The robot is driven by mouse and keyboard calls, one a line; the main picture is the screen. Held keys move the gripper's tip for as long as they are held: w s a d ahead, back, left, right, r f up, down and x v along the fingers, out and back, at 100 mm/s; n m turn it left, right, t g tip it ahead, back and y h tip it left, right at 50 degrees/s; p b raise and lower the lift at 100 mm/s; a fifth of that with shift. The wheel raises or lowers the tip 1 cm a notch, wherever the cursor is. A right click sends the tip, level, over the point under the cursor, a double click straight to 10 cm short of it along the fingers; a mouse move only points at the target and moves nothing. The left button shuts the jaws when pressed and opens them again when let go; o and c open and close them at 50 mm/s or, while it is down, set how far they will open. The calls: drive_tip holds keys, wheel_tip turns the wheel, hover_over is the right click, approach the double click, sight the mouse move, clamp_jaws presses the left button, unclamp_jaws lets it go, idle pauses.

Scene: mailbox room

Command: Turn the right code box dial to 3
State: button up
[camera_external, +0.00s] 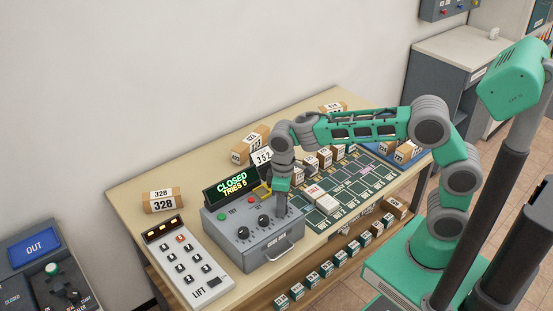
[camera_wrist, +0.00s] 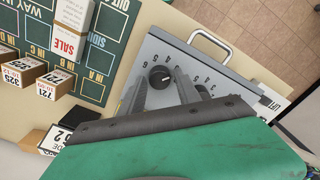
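The grey code box (camera_external: 255,247) stands on the table, its display reading "CLOSED TRIES 5". In the wrist view, the right dial (camera_wrist: 160,77) is a round black knob with a small white mark, near the box's edge. My gripper (camera_wrist: 160,84) points down over it, one finger on each side. The fingers stand apart, with a slight gap to the knob; contact is unclear. Printed digits lie around the dials; the current setting is too small to read.
A keypad panel marked "LIFT" (camera_external: 187,262) is left of the box. A green sorting grid (camera_external: 345,190) with parcels lies to its right. A white-and-red "SALE" box (camera_wrist: 73,25) is near the code box. A metal handle (camera_external: 283,247) sticks out in front.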

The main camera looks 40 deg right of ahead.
drive_tip(key=shift+o, duration=1)
wheel_tip(320, 180, up, 8)
drive_tip(key=shift+f+b, duration=0.15)
drive_tip(key=shift+b, duration=0.3)
drive_tip(key=s+d+m+t, duration=0.2)
drive_tip(key=s+d+m, duration=0.15)
drive_tip(key=d, duration=1.15)
drive_tip(key=s+d+f+m+t, duration=0.1)
drive_tip(key=s+d+f+m, duration=0.3)
drive_tip(key=s+d, duration=0.3)
drive_tip(key=d, duration=0.3)
drive_tip(key=shift+s+d+f+t, duration=0.15)
drive_tip(key=shift+s+d+t, duration=0.05)
drive_tip(key=shift+s+t, duration=0.1)
